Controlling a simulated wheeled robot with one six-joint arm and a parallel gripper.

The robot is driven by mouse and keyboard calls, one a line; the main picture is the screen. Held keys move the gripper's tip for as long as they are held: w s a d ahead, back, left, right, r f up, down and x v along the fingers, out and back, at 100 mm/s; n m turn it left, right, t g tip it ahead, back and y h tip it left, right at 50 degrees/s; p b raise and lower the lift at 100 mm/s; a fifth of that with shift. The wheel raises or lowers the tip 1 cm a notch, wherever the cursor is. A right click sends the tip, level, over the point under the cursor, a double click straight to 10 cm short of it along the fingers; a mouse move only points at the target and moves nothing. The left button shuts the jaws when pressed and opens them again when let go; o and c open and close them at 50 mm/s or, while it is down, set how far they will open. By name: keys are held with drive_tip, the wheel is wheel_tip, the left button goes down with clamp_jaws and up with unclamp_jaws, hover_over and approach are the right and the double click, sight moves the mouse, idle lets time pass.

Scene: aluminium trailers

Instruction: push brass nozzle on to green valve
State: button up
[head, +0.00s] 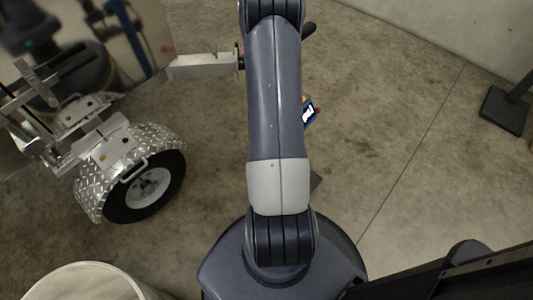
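I cannot make out the brass nozzle or the green valve in the head view. A small blurred green patch (43,48) shows on the shiny trailer panel at the upper left, but I cannot tell what it is. My arm runs up the middle of the picture from my base and leaves the top edge.
An aluminium trailer with a tread-plate fender (120,148) and a wheel (148,188) stands at the left. A metal beam (205,66) reaches towards my arm. A pale round bin (85,283) is at the lower left.

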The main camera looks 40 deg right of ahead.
drive_tip(key=shift+c, duration=0.2)
clamp_jaws()
idle(0.3)
